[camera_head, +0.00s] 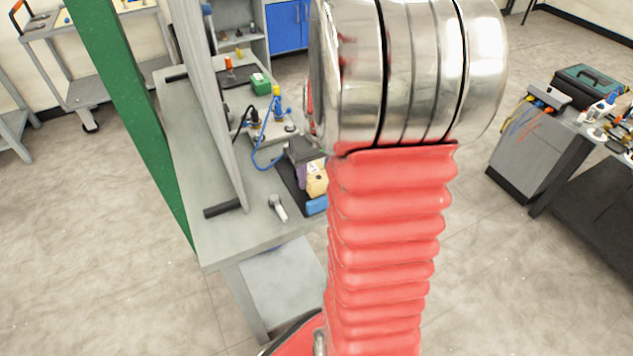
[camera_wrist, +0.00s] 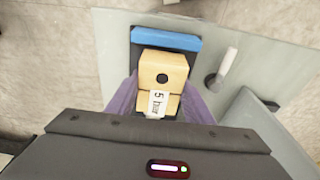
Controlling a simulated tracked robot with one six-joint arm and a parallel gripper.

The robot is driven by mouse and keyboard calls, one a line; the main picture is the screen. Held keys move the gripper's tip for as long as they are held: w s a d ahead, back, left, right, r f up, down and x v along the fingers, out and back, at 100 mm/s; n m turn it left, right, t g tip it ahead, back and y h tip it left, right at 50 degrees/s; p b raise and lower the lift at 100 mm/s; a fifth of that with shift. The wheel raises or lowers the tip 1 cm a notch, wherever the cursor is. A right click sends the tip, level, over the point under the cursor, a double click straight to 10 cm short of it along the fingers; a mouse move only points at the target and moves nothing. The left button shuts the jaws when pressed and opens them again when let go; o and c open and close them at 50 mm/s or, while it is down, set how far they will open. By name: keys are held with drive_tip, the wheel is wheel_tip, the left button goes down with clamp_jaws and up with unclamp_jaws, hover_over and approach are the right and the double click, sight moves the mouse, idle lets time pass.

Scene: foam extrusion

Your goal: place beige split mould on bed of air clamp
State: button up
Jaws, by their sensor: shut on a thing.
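The beige split mould (camera_wrist: 164,68) has a dark round hole in its face and a white label reading "5 bar". It also shows in the head view (camera_head: 317,182), low over a dark mat on the bench. My gripper (camera_wrist: 159,97) has purple fingers on both sides of the mould and is shut on it. I cannot tell whether the mould touches the mat. What looks like the air clamp (camera_head: 272,126), with a blue hose and a yellow-topped part, stands farther back on the bench; its bed is not clear. My arm hides part of the bench's right side.
A blue block (camera_head: 316,206) lies at the mat's near edge, by the mould. A white-handled tool (camera_head: 279,207) lies on the grey bench (camera_head: 240,232). A grey upright panel (camera_head: 215,110) stands along the left. A green case (camera_head: 261,83) sits farther back.

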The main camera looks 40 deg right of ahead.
drive_tip(key=shift+f, duration=1.5)
drive_tip(key=o, duration=1.3)
drive_tip(key=shift+f, duration=0.1)
drive_tip(key=r, duration=0.4)
drive_tip(key=s+r, duration=0.1)
drive_tip(key=r, duration=0.7)
drive_tip(key=shift+s+a, duration=0.25)
drive_tip(key=shift+s, duration=0.15)
